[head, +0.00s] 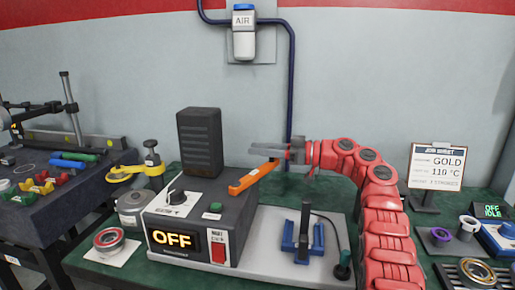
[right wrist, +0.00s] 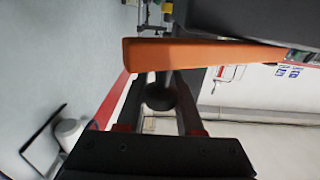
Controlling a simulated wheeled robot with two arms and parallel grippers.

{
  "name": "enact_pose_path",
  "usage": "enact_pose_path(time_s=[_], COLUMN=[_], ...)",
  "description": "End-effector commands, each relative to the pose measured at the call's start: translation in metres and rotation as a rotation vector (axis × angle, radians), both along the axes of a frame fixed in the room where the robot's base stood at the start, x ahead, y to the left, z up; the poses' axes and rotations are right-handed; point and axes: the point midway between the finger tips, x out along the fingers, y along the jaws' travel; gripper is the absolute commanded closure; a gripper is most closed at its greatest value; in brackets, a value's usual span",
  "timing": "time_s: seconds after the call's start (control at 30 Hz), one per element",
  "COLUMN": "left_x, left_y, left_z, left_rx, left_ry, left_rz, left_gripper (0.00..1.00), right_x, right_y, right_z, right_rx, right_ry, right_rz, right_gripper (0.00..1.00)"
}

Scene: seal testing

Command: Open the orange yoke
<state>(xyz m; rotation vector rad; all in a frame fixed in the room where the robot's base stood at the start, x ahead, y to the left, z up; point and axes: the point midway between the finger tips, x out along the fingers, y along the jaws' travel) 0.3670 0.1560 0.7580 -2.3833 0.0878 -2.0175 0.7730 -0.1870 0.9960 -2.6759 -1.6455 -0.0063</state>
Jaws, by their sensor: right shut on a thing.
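The orange yoke (head: 253,177) is a bar at the upper right edge of the grey OFF box, slanting up to the right in the head view. In the right wrist view the orange yoke (right wrist: 200,53) crosses in front of the fingers. My right gripper (head: 258,149) comes in from the right at the bar's raised end. In the right wrist view its fingers (right wrist: 166,85) are close together, with a dark round knob between them, and their tips meet the bar. The exact contact is partly hidden. My left gripper is not in view.
A dark ribbed block (head: 200,142) stands behind the OFF box (head: 185,238). A blue fixture with a black post (head: 303,236) stands on the pale plate.

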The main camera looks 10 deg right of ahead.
Motion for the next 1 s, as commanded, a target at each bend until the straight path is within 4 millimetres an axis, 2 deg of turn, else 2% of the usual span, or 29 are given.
enact_pose_path(time_s=[0.43,0.47,0.6,1.0], left_x=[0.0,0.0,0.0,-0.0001], left_y=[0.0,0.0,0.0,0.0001], left_z=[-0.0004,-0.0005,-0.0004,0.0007], left_rx=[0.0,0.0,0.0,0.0], left_ry=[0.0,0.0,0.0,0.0], left_rz=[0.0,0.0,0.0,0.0], left_gripper=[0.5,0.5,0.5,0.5], right_x=[0.0003,0.0003,0.0004,-0.0015], right_y=[0.0021,0.0021,0.0016,-0.0036], right_z=[-0.0046,-0.0047,-0.0035,-0.0012], right_rx=[-0.004,-0.004,-0.004,-0.002], right_ry=[0.008,0.008,0.006,0.003], right_rz=[0.006,0.006,0.005,0.002], right_gripper=[1.0,0.59,0.34,0.34])
